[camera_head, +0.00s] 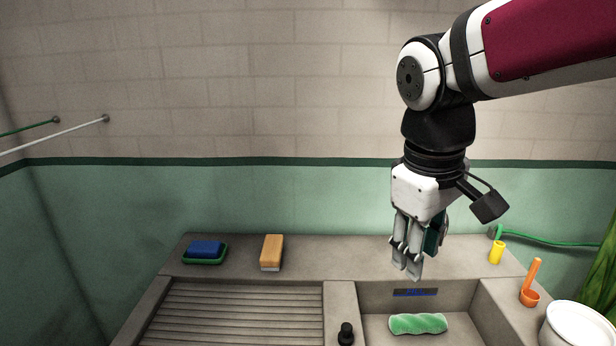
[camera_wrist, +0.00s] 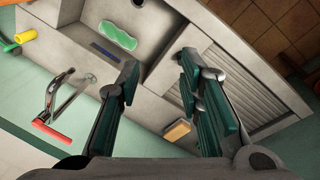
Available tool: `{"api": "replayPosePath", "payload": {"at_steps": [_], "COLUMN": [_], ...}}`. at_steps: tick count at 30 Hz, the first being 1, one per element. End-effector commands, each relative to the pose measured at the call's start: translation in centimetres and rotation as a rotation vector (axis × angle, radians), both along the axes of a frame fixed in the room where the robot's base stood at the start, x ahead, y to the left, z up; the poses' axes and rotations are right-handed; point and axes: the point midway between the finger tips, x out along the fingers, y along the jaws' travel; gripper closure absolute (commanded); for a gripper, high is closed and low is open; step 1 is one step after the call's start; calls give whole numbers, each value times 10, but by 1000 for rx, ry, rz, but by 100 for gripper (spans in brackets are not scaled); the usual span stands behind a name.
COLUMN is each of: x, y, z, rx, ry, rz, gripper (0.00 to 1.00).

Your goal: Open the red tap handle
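The red tap handle (camera_wrist: 50,132) shows in the wrist view at the left, as a short red bar at the end of the metal tap (camera_wrist: 50,98). The tap stands near the wall behind the sink basin. In the head view I cannot make out the tap or its handle; my gripper and wrist cover that area. My gripper (camera_head: 407,268) points down above the back of the sink. In the wrist view my gripper (camera_wrist: 160,66) has its green-padded fingers spread apart with nothing between them. The handle lies outside the fingers, left of the left one, not touched.
The basin holds a green cloth-like roll (camera_head: 418,323). The ledge carries a blue sponge (camera_head: 205,247) in a green dish and an orange sponge (camera_head: 271,252). A yellow hose end (camera_head: 496,252), orange ladle (camera_head: 531,290) and white pot (camera_head: 577,327) stand right. The ribbed drainboard (camera_head: 240,312) is clear.

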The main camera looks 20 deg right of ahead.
Motion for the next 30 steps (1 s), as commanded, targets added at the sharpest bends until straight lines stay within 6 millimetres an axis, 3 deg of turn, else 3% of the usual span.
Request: {"api": "replayPosePath", "payload": {"at_steps": [12,18,24,30], "x": [113,167,221,274], "y": [-65,-89,-98,-87], "z": [-14,-23,-30,-36], "rx": [-298,-470,-657,-855], "ry": [358,562,780,1006], "rz": [259,374,473,551], "gripper": [67,67,67,67]}}
